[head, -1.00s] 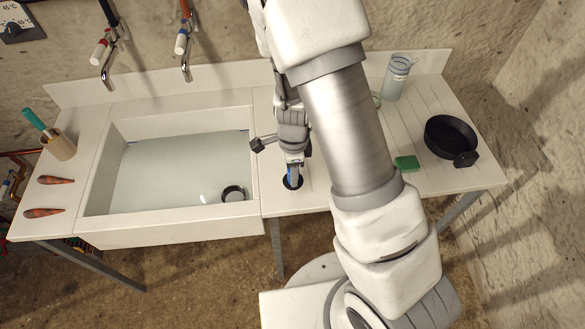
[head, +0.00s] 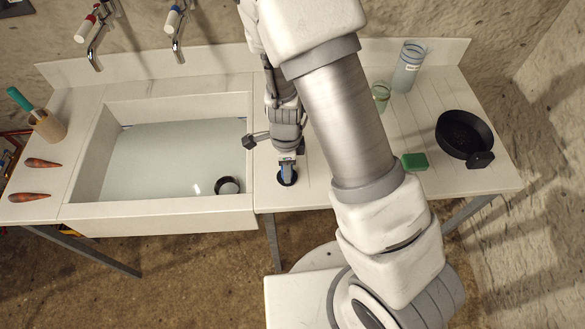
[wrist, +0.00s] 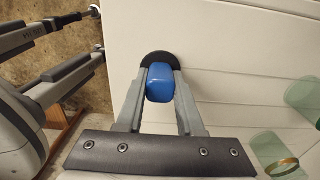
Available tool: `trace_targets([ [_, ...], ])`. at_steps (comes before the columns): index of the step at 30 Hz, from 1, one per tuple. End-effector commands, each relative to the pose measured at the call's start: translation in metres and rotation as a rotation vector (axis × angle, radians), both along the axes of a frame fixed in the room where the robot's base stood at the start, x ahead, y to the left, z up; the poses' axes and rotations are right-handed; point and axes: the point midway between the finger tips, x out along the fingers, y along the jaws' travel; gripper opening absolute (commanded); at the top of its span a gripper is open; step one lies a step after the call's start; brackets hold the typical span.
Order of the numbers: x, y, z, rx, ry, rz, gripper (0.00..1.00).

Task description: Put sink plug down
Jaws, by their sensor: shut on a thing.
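The sink plug is a black disc (head: 287,180) with a blue handle (wrist: 160,83). My gripper (wrist: 160,72) is shut on the blue handle, with one finger on each side of it. In the head view my gripper (head: 287,168) points down at the white counter (head: 306,196), just right of the sink. The black disc (wrist: 157,56) shows beyond the fingertips, at or very close to the counter top. I cannot tell whether it bears fully on the surface.
The sink (head: 165,160) holds water and a dark round thing (head: 228,186). On the counter's right are a green sponge (head: 414,161), a black pan (head: 464,135), a tall jar (head: 409,66) and a green glass (head: 381,97). Carrots (head: 42,163) lie at left.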

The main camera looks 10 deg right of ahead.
Motion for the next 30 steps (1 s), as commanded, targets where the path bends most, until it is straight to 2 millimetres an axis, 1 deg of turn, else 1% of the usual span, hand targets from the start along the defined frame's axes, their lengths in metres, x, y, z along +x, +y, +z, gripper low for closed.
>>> trace_targets([
  [1, -0.0008, 0.0016, -0.003, 0.0, 0.0, 0.001, 0.0],
  [9, -0.0011, 0.0019, -0.0023, 0.0, 0.0, 0.001, 0.0],
  [16, -0.0011, 0.0018, -0.0101, 0.0, 0.001, 0.0, 0.0],
  [17, -0.0011, 0.0018, -0.0091, 0.0, 0.001, 0.001, 0.4],
  [21, -0.0011, 0.0018, -0.0085, 0.0, 0.001, 0.001, 0.65],
  [22, -0.0011, 0.0018, -0.0085, 0.0, 0.001, 0.001, 0.66],
  [30, -0.001, 0.0018, -0.0076, 0.0, 0.0, 0.001, 0.66],
])
